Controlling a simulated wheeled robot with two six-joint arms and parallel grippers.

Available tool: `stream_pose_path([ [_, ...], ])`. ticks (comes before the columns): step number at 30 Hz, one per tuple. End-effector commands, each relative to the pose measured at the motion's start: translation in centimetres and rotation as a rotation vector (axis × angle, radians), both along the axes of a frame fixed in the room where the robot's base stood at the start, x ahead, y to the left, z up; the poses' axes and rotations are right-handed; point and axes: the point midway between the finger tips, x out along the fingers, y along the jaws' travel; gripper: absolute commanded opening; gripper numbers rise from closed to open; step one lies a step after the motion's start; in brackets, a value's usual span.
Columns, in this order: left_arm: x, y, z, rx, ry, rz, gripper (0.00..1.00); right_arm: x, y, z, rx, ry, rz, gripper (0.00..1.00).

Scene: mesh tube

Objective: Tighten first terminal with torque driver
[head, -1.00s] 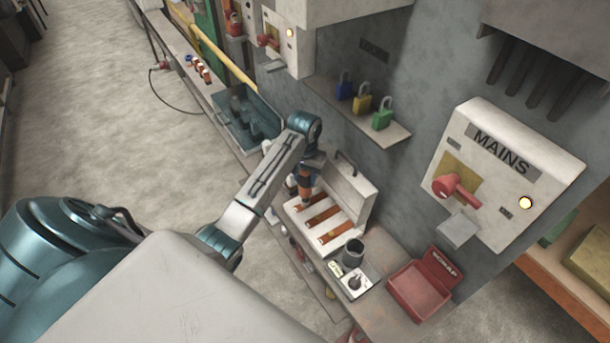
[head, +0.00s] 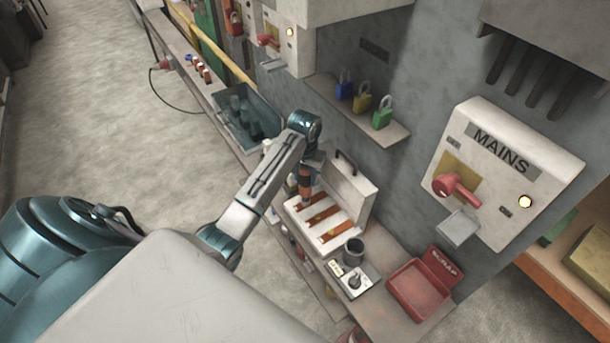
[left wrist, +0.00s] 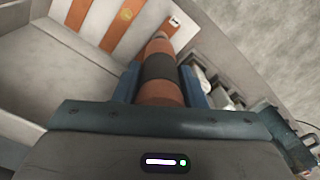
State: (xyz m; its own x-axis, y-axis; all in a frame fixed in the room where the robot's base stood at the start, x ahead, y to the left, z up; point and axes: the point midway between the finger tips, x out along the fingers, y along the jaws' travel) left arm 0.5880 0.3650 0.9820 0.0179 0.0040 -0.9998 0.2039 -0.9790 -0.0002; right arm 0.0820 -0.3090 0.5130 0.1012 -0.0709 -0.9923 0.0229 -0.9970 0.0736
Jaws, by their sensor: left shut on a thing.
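My left gripper (left wrist: 158,85) is shut on the torque driver (left wrist: 160,65), an orange tool with a dark band. In the head view the driver (head: 304,184) points down over the far end of the open white terminal box (head: 350,231). Copper-coloured bars (head: 323,218) lie across the box; they also show in the left wrist view (left wrist: 127,18). The driver's tip is over or at the first bar's end; I cannot tell whether it touches a terminal. My right gripper is not in view.
A grey cup (head: 353,252) and a white panel with a dial (head: 354,281) stand beside the box. A red scrap bin (head: 418,290) is at the bench's near end. Padlocks (head: 362,98) sit on a shelf above. A MAINS switch box (head: 505,175) is on the wall.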

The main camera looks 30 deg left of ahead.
Motion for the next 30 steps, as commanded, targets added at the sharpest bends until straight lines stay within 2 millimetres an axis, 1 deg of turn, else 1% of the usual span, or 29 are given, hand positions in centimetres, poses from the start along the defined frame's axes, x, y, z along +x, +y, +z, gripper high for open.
stream_pose_path([
  [4, -0.1, -0.1, -0.1, -0.002, 0.004, 0.0, 0.1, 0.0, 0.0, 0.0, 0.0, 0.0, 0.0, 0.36],
  [8, -0.1, 0.0, 0.3, -0.002, 0.003, 0.0, 0.1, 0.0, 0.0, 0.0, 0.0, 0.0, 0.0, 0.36],
  [30, 0.1, 0.0, 4.7, 0.0, -0.002, 0.0, 0.1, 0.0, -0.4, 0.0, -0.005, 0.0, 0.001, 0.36],
])
